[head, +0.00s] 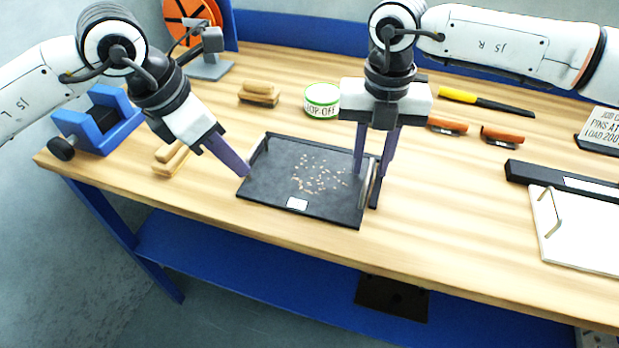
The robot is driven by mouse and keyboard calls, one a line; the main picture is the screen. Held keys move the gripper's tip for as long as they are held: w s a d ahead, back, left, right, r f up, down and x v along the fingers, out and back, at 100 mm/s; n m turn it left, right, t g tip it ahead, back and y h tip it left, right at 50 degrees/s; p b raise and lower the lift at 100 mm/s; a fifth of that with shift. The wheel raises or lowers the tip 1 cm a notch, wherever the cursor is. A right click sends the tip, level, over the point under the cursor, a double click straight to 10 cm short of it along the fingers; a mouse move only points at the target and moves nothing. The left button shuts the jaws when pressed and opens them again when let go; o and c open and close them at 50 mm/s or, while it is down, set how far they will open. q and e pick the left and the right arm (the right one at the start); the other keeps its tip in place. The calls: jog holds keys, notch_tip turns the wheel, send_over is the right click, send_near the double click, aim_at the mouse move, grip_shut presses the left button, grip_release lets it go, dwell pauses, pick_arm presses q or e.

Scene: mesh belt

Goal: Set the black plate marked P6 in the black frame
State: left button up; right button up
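A black plate (275,180) lies on the bench, scattered with small pale bits. A white label (297,203) is at its front edge; its marking is too small to read. The plate has an upright handle at its left and right ends. My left gripper (243,172) is at the plate's left edge, close to the left handle; I see it side-on, so its opening is hidden. My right gripper (372,172) points down with its fingers apart, on either side of the right handle. A dark strip (375,195) shows beyond the plate's right edge; I cannot tell whether it is the black frame.
A white plate with a handle (580,235) and a black labelled bar (565,178) lie at right. Behind are a green-rimmed tub (322,100), brushes (259,94), red-brown handled tools (502,135) and a yellow-black tool (487,101). A blue holder (98,120) stands left. Bench between plates is clear.

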pick_arm(q)
jog(key=v, duration=0.8)
pick_arm(e)
notch_tip(320, 180, up, 12)
